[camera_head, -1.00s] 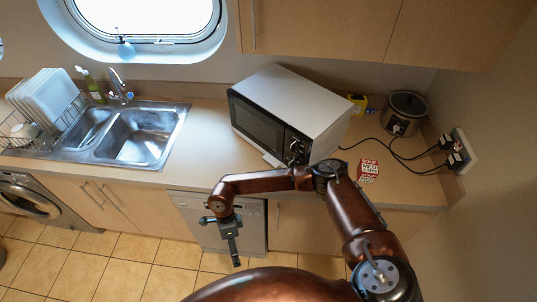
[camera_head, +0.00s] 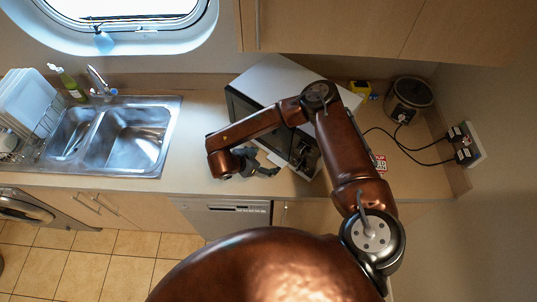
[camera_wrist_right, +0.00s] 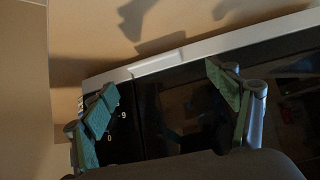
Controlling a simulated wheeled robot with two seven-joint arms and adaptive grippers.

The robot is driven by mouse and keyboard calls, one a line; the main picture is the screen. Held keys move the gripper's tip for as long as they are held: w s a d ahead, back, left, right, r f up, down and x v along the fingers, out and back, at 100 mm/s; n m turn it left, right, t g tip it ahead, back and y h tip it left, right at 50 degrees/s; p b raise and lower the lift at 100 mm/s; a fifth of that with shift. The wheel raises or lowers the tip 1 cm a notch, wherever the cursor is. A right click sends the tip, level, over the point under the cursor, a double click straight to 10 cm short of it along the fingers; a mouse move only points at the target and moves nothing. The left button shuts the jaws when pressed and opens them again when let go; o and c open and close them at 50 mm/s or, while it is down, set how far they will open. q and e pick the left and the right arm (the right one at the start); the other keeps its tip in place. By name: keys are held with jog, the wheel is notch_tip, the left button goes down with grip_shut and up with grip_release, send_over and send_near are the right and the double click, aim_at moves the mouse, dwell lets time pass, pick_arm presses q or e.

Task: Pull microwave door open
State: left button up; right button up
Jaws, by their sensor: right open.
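The microwave (camera_head: 268,80) stands angled on the counter, with a pale top and a dark front partly hidden behind my right arm. Its door looks closed. My right gripper (camera_head: 265,163) is in front of the microwave's lower front, near the control side. In the right wrist view my right gripper (camera_wrist_right: 166,100) is open, with its green-padded fingers apart and nothing between them but the dark microwave front (camera_wrist_right: 180,110). Dial numbers show beside the left finger. A raised pale piece (camera_wrist_right: 158,64) sits on the silver edge beyond the fingers. My left gripper is not in view.
A sink (camera_head: 125,140) with a dish rack (camera_head: 45,125) is at the left. A slow cooker (camera_head: 409,98), cables and a wall socket (camera_head: 467,145) are at the right. A red-and-white packet (camera_head: 380,163) is partly behind my arm. Counter between sink and microwave is clear.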

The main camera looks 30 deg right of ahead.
aim_at(276, 160)
jog(key=s+d, duration=0.1)
jog(key=d+f, duration=0.1)
jog(key=shift+s+d, duration=0.35)
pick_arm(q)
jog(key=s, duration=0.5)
pick_arm(e)
jog(key=shift+w+d+f+p, duration=0.35)
jog(key=shift+w+d+f, duration=0.2)
jog(key=shift+f, duration=0.25)
jog(key=shift+w+f, duration=0.5)
jog(key=shift+w, duration=0.15)
jog(key=shift+s+r, duration=0.25)
jog(key=shift+s, duration=0.3)
jog(key=shift+c, duration=0.8)
jog(key=shift+w+f, duration=0.1)
jog(key=shift+w, duration=0.2)
jog(key=c, duration=0.5)
jog(key=shift+s, duration=0.15)
jog(key=shift+c, duration=0.7)
jog(key=c, duration=0.9)
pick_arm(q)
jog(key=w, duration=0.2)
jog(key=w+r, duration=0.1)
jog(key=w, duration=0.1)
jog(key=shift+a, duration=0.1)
pick_arm(e)
jog(key=shift+a, duration=0.1)
